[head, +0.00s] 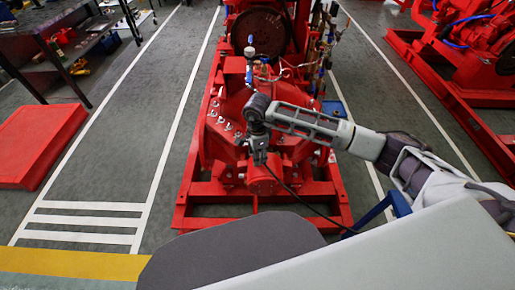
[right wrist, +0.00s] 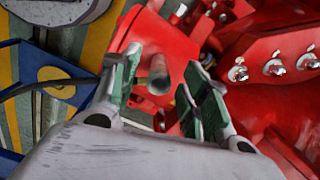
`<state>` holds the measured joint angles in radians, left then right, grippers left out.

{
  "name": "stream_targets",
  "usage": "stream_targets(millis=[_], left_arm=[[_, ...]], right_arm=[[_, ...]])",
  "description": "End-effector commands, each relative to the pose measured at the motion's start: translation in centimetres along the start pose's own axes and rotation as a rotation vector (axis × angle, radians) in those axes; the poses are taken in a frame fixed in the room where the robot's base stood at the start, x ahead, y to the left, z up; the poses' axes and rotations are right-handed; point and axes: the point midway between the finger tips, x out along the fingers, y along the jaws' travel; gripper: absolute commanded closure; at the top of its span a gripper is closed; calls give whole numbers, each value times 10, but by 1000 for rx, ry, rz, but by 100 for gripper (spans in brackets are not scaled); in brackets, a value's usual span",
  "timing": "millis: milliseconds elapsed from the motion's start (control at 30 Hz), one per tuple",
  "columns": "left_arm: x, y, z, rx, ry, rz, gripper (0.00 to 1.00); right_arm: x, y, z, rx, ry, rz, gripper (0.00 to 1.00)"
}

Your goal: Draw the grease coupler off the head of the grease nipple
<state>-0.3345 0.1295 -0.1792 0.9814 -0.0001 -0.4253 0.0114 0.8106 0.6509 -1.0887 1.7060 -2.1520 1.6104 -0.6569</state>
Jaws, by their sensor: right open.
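My right gripper (head: 260,158) reaches over the front of the red pumpset (head: 222,118) from the right. In the right wrist view my right gripper (right wrist: 163,66) is open, with its green-lined fingers spread. A short grey cylinder (right wrist: 159,72), which looks like the grease coupler, shows between the fingers, with gaps visible on both sides. A dark hose (right wrist: 68,83) runs in from the left and passes behind the left finger. I cannot make out the grease nipple or whether the coupler sits on it. My left gripper is not in view.
Bolts (right wrist: 275,67) stand on a red flange close to the right finger. The pumpset's red base frame (head: 190,215) lies below. A red platform (head: 38,140) and a workbench with tools stand at the left. Another red machine (head: 470,50) is at the right. The marked floor lane is clear.

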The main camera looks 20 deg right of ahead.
Motion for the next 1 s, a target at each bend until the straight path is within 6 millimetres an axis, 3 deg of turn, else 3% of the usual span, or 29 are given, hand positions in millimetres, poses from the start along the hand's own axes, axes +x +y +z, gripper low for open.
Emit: stream_targets(millis=[300,767,1000], left_arm=[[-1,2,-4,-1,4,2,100],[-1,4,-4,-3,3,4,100],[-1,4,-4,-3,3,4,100]], right_arm=[[32,0,0,0,0,1,55],[37,0,0,0,0,-1,55],[37,0,0,0,0,0,86]])
